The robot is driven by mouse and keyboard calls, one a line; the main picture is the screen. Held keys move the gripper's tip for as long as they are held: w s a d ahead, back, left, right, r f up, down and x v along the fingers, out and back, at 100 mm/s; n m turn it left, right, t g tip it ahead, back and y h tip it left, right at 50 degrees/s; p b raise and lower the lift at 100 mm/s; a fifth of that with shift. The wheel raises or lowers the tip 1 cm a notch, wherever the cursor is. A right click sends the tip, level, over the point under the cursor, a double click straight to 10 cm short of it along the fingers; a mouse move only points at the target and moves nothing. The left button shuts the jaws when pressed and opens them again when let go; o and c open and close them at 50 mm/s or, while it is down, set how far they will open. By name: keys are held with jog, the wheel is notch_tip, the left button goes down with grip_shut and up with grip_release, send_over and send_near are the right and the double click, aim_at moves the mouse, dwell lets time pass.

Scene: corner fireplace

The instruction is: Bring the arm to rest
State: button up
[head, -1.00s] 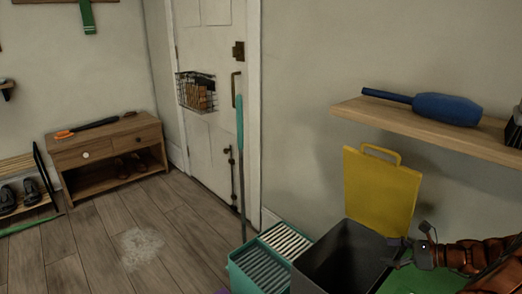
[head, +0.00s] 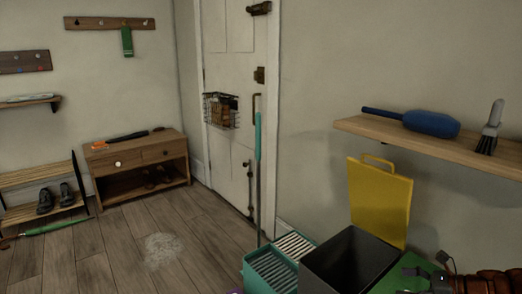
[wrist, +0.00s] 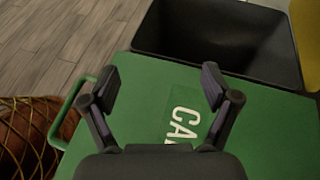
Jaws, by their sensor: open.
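My gripper (wrist: 159,88) is open and empty in the wrist view. Its two dark fingers stand apart above a green surface (wrist: 150,75) with white letters, partly hidden by the gripper.
A dark open bin (head: 350,262) stands beside the green surface, with a yellow board (head: 380,205) behind it. A teal ribbed container (head: 275,262) is left of it. A wall shelf (head: 440,143) holds a blue duster (head: 430,123) and a brush (head: 489,130).

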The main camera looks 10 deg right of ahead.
jog(key=s+a+r+n+g+p, duration=0.3)
jog(key=a+r+n+p, duration=0.15)
jog(key=a+r, duration=0.4)
jog(key=s+a+r+n+g+h+p, duration=0.1)
jog(key=s+a+r+n+g+p, duration=0.3)
jog(key=a+r, duration=0.4)
jog(key=s+a+r+n+g+p, duration=0.2)
jog(key=a+r+n+p, duration=0.3)
jog(key=a, duration=0.5)
jog(key=s+a+r+n+g+h+p, duration=0.1)
jog(key=s+r+n+h+p, duration=0.3)
jog(key=s, duration=0.7)
jog(key=s+a+r+n+h+p, duration=0.2)
jog(key=s+r+n+h+p, duration=0.3)
jog(key=s+r+n+p, duration=0.3)
notch_tip(320, 180, up, 4)
jog(key=s+p, duration=0.2)
jog(key=shift+s+r+n+g, duration=0.25)
jog(key=shift+s+n+g, duration=0.1)
jog(key=shift+s+g, duration=0.05)
